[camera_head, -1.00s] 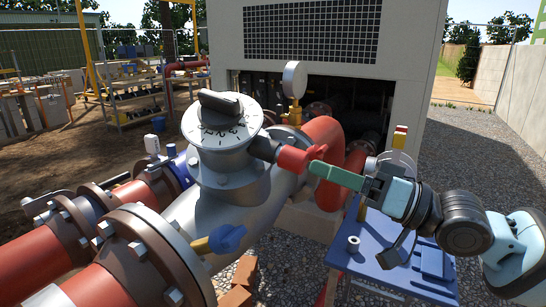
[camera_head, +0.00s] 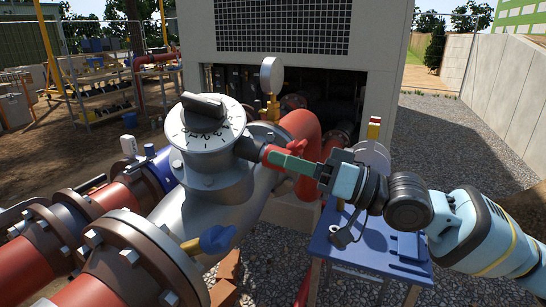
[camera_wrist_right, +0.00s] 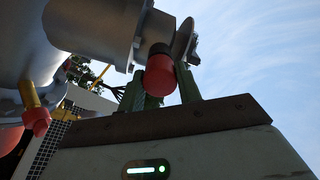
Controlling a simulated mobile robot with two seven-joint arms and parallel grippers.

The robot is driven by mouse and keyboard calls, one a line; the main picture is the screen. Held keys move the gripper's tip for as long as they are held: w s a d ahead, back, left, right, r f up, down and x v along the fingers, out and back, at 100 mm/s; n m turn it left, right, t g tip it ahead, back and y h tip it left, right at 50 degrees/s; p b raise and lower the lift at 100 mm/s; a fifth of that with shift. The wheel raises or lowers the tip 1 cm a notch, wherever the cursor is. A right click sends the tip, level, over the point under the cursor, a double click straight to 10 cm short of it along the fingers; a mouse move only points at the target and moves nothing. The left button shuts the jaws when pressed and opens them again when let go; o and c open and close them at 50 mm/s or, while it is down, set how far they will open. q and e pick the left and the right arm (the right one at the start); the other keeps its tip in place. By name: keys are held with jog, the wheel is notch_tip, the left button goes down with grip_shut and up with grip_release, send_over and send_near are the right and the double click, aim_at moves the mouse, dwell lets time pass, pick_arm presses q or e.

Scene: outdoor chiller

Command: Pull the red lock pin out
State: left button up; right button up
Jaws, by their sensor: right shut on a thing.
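The red lock pin (camera_head: 267,153) sticks out from a dark grey side stub (camera_head: 247,147) of the grey valve with a round dial top (camera_head: 207,125). Its red end also shows in the right wrist view (camera_wrist_right: 160,76). My right gripper (camera_head: 285,161) reaches in from the right, its green fingers shut on the pin. In the right wrist view the fingers (camera_wrist_right: 160,90) stand on either side of the red end, which still meets the grey stub. The fingers hide part of the pin in the head view. My left gripper is not in view.
A pressure gauge (camera_head: 271,75) on a brass fitting stands behind the valve. A blue handle (camera_head: 216,239) sits low on the pipe. Large red flanged pipes (camera_head: 65,240) fill the lower left. A blue table (camera_head: 375,245) stands below my right arm. Open gravel lies to the right.

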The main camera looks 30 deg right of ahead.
jog(key=c, duration=0.5)
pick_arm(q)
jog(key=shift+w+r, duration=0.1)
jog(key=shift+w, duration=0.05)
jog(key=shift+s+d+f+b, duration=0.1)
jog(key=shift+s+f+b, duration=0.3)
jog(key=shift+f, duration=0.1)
pick_arm(e)
jog(key=shift+s+d+f, duration=0.1)
jog(key=shift+s+d, duration=0.3)
jog(key=shift+d, duration=0.05)
